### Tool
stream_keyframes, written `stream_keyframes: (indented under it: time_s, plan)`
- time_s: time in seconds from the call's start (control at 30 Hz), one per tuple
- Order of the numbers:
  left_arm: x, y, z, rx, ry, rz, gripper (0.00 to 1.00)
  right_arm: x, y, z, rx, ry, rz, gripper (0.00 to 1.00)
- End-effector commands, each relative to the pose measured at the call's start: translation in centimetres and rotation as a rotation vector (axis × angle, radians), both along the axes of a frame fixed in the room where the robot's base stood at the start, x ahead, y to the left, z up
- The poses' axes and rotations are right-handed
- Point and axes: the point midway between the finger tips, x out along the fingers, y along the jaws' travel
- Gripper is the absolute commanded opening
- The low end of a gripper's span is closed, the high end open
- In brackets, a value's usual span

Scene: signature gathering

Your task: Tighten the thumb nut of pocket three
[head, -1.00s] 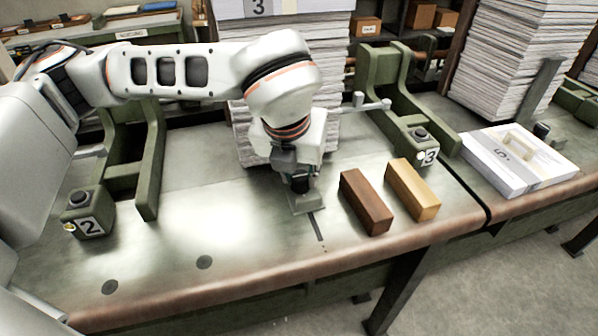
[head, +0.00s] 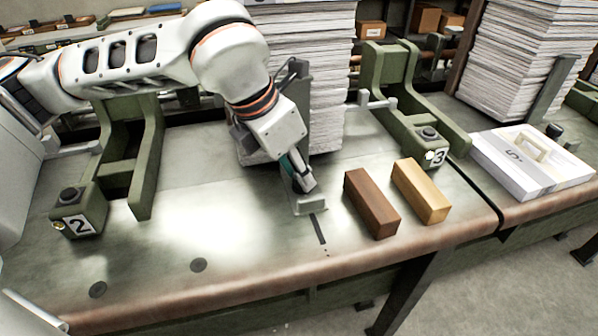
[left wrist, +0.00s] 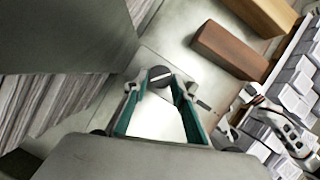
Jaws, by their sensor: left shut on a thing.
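My left gripper (head: 300,178) reaches down from the left to a small grey foot (head: 311,204) on the table, in front of the tall paper stack. In the left wrist view its green-lined fingers (left wrist: 160,88) are closed around a dark round thumb nut (left wrist: 160,76) with a light bar across its top. In the head view the fingers hide the nut. A grey upright plate (head: 299,88) stands behind the gripper, against the stack (head: 333,90). The green post with the number 3 (head: 437,157) stands to the right. My right gripper is not in view.
A dark brown block (head: 371,203) and a light wooden block (head: 421,190) lie right of the gripper. The post marked 2 (head: 78,222) stands at left. A white pack marked 5 (head: 520,165) lies at right. The tabletop (head: 165,235) is clear front left.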

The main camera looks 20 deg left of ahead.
Motion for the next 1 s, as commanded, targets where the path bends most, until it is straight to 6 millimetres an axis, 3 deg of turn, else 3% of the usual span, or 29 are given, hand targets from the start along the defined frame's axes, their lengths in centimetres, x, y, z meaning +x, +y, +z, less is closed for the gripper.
stream_keyframes:
  time_s: [0.5,1.0]
  plan:
    - [0.4,0.3,0.2,-0.001,-0.003,-0.330,0.04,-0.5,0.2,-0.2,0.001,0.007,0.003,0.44]
    - [0.4,0.4,0.1,0.001,-0.003,-0.389,0.04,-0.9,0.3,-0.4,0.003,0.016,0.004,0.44]
